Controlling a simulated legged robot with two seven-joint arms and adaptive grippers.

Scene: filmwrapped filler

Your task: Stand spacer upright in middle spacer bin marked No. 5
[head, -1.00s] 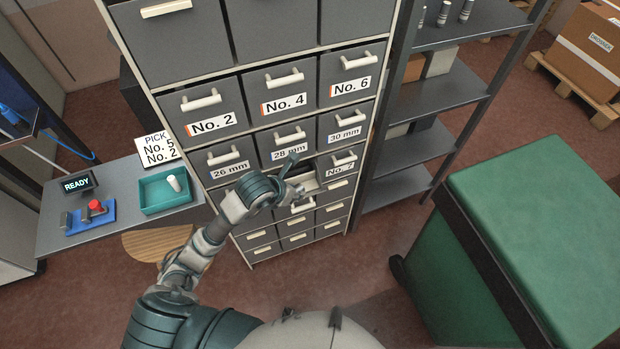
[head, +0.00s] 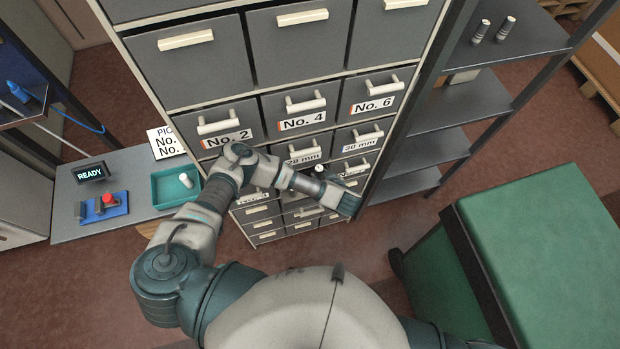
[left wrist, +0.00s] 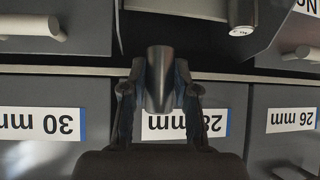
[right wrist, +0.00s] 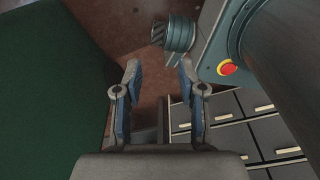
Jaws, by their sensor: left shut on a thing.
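My left gripper (left wrist: 160,98) is shut on a dark grey metal cylinder, the spacer (left wrist: 159,68). It holds it in front of the 28 mm drawer (left wrist: 180,123), which appears upside down in the left wrist view. A dark open bin (left wrist: 185,35), in the middle column beside the 28 mm drawer, shows there; its own label is hidden. My right gripper (right wrist: 160,75) is open and empty in the right wrist view.
The drawer cabinet (head: 210,80) fills the middle. A small table with a teal tray (head: 160,200) holding a pale cylinder (head: 186,180) stands left. Grey shelves (head: 430,150) stand right. A large green box (head: 545,240) stands at front right.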

